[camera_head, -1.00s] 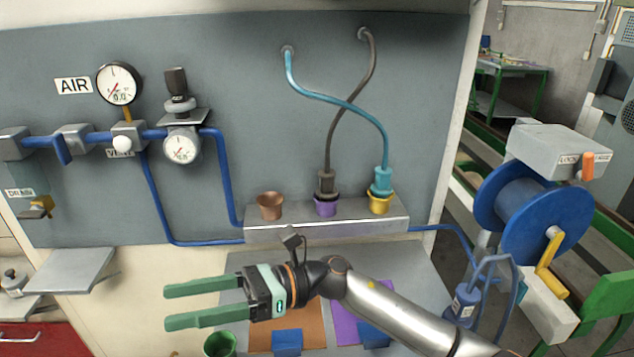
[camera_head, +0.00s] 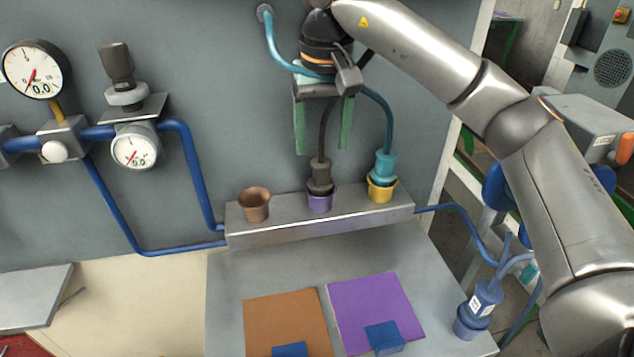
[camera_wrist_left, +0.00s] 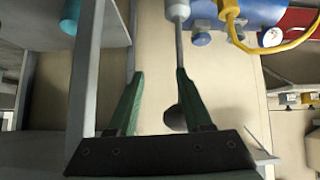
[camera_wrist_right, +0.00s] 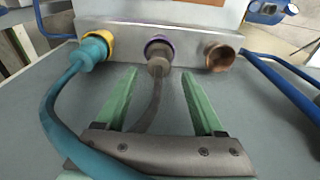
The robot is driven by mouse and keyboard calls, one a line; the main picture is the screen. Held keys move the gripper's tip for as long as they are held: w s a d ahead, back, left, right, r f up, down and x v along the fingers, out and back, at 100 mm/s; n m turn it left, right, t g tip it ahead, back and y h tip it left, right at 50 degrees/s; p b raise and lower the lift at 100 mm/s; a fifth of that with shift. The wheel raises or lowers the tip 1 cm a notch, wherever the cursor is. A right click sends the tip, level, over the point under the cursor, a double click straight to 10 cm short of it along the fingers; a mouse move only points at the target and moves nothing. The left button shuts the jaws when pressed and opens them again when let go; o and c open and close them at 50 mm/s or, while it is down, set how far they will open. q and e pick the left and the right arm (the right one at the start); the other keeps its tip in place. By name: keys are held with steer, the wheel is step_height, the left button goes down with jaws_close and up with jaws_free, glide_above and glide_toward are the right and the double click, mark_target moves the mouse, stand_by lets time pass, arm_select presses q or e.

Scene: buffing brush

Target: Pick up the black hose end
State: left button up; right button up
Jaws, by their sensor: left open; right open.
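The black hose end (camera_head: 320,172) sits upright in the purple cup (camera_head: 319,203) on the grey ledge (camera_head: 290,229). My right gripper (camera_head: 323,150) points down just above it, open, with a green finger on either side of the black hose. In the right wrist view, the hose end (camera_wrist_right: 157,63) lies between and just beyond the two fingertips (camera_wrist_right: 158,76). No contact shows. My left gripper (camera_wrist_left: 160,74) is open and holds nothing; it is outside the head view.
The teal hose end (camera_head: 383,165) stands in the yellow cup (camera_head: 382,190), close on the right. Its hose passes behind my right wrist. An empty copper cup (camera_head: 254,205) is on the left. Brown (camera_head: 286,318) and purple (camera_head: 375,308) mats lie below. Blue pipes flank the ledge.

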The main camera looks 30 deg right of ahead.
mark_target(321, 162)
steer(key=shift+w+d+f, duration=0.1)
steer(key=shift+w+f, duration=0.1)
steer(key=shift+f, duration=0.95)
steer(key=shift+w+d+f, duration=0.1)
steer(key=shift+w+f, duration=0.1)
steer(key=shift+f, duration=0.95)
steer(key=shift+w+f, duration=0.2)
steer(key=shift+f, duration=0.95)
jaws_close()
